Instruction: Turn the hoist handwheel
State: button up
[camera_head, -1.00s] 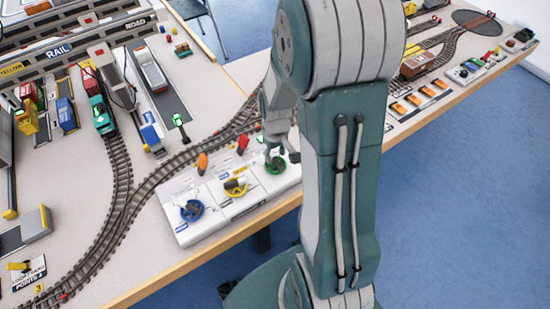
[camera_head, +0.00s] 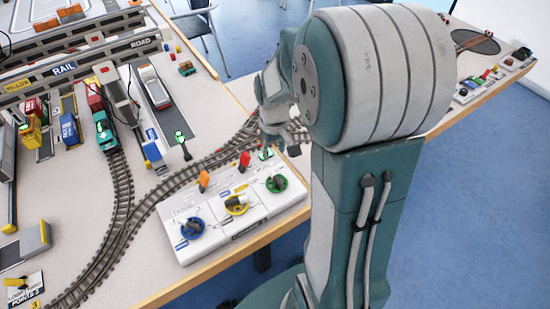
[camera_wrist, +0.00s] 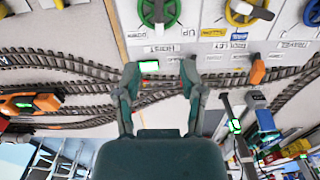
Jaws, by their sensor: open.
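The control panel (camera_head: 215,250) carries three handwheels: blue (camera_head: 192,228), yellow (camera_head: 236,204) and green (camera_head: 276,183). In the wrist view the green handwheel (camera_wrist: 159,12) is at the top, cut by the frame edge, with a label reading upside down, apparently HOIST, and UP beside it. The yellow handwheel (camera_wrist: 247,12) is to its right. My gripper (camera_wrist: 158,72) is open and empty, its fingers below the green wheel in the picture and apart from it. In the head view my gripper (camera_head: 284,138) is beyond the panel's far edge, partly hidden by my arm.
Railway track (camera_head: 128,215) runs behind the panel. A green-lit post (camera_head: 182,143) stands beyond the track. Cranes, containers and trucks fill the far left of the table.

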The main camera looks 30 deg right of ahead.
aim_at(273, 172)
jog(key=f, duration=1.1)
jog(key=shift+w+f, duration=0.15)
jog(key=shift+w, duration=0.2)
grip_shut()
